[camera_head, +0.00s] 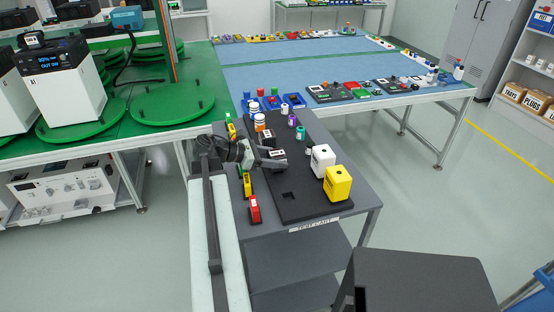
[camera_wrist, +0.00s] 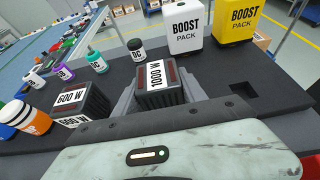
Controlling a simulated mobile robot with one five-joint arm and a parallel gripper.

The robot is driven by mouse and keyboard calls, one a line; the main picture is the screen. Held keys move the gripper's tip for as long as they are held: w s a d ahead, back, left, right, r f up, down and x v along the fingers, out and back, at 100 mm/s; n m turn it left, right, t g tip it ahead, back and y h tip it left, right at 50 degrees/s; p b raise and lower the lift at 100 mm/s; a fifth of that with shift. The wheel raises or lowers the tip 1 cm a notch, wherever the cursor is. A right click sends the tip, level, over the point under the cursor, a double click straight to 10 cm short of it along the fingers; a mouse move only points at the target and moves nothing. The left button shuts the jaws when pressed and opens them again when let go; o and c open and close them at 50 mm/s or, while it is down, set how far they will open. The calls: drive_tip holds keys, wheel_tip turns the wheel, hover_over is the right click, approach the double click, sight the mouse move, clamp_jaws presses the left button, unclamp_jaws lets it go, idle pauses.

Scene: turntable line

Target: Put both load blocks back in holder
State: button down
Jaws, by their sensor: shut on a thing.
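My gripper (camera_head: 280,160) is shut on the dark 1000 W load block (camera_wrist: 160,85), above the black holder board on the cart. The grey fingers lie on either side of the block; I cannot tell whether its underside touches the board. The 600 W load block (camera_wrist: 82,104) stands to the left in the wrist view, and shows as a dark block (camera_head: 267,137) behind my gripper in the head view. The black holder board (camera_head: 305,208) has an empty square recess (camera_wrist: 251,93), right of the held block in the wrist view; the recess also shows in the head view (camera_head: 290,195).
White (camera_wrist: 184,24) and yellow (camera_wrist: 236,22) boost packs stand on the board's right side. Small DC cylinders, such as the green one (camera_wrist: 97,61), stand behind the load blocks. Red (camera_head: 254,208) and yellow pieces line the cart's left edge. A blue-topped bench (camera_head: 300,75) lies beyond.

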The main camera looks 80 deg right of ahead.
drive_tip(key=shift+f, duration=0.3)
drive_tip(key=c, duration=0.6)
unclamp_jaws()
drive_tip(key=p+v, duration=0.2)
drive_tip(key=v, duration=0.5)
drive_tip(key=shift+w+r+p, duration=0.1)
drive_tip(key=shift+r+p, duration=0.1)
drive_tip(key=shift+p, duration=0.1)
drive_tip(key=shift+w+a, duration=0.2)
